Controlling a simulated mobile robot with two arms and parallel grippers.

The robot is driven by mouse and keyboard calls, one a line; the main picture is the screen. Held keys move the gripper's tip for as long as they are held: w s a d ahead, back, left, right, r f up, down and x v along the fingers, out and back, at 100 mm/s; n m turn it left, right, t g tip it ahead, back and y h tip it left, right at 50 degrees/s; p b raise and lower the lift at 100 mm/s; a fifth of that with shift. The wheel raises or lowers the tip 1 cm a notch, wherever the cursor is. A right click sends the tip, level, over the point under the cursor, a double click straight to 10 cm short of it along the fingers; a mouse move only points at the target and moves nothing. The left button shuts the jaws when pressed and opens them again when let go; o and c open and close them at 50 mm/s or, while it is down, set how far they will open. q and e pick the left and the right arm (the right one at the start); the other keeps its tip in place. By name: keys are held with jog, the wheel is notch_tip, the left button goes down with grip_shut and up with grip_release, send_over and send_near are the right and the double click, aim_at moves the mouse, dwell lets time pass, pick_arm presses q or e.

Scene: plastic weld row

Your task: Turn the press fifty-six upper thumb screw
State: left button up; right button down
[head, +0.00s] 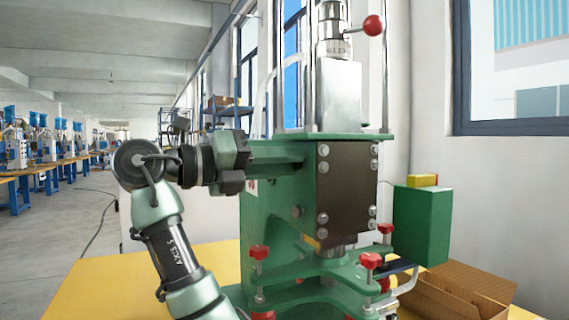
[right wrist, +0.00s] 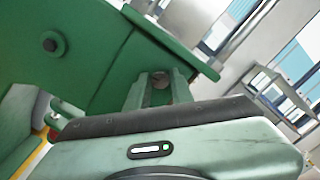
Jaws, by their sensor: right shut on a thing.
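The green press (head: 280,215) stands on a yellow bench, with a dark plate on its front. My right gripper (head: 250,158) is at the left side of the press's upper body, level with the top of the dark plate. In the right wrist view my right gripper (right wrist: 160,84) is shut on a small brownish round part, which I take to be the upper thumb screw (right wrist: 161,80), against the green press. Most of the screw is hidden between the fingers, and the head view does not show it. I cannot tell how far it is turned. My left gripper is not in view.
Red-topped thumb screws (head: 370,261) stand on the lower plates of the press. A red ball lever (head: 373,25) is at its top. A green box (head: 423,222) and an open cardboard box (head: 455,290) are at the right. The yellow bench (head: 90,285) is clear at the left.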

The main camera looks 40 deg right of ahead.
jog(key=c, duration=1.2)
grip_release()
jog(key=shift+c, duration=0.2)
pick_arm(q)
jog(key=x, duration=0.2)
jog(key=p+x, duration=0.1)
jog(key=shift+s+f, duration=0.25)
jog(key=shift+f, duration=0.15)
pick_arm(e)
jog(key=v, duration=0.8)
jog(key=shift+d, duration=0.1)
